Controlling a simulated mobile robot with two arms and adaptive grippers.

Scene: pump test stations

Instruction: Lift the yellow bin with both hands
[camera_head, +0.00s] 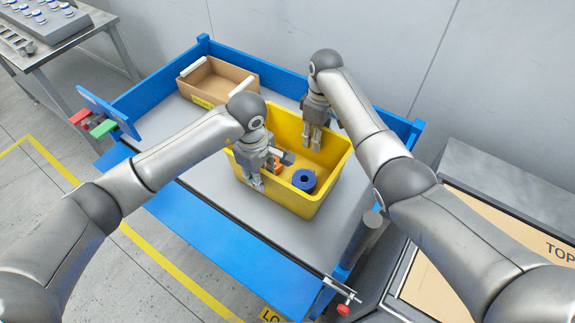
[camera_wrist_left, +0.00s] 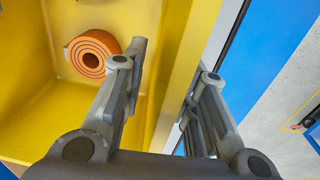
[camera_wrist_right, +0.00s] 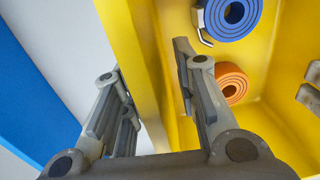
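The yellow bin (camera_head: 327,191) stands on the grey top of a blue-edged cart. A blue roll (camera_head: 304,180) and an orange roll (camera_head: 276,164) lie inside it. My left gripper (camera_head: 256,184) is at the bin's near wall. In the left wrist view its open fingers (camera_wrist_left: 168,62) straddle that wall, one inside and one outside. My right gripper (camera_head: 312,138) is at the opposite, far wall. In the right wrist view its open fingers (camera_wrist_right: 146,62) also straddle the wall. Whether any finger touches the bin cannot be told.
A cardboard box (camera_head: 227,75) with white-edged ends stands on the cart (camera_head: 190,125) behind the bin. The cart has raised blue edges. A metal table (camera_head: 85,50) stands at the back left, and a crate marked TOP (camera_head: 500,240) at the right. A metal part (camera_wrist_right: 198,22) lies in the bin.

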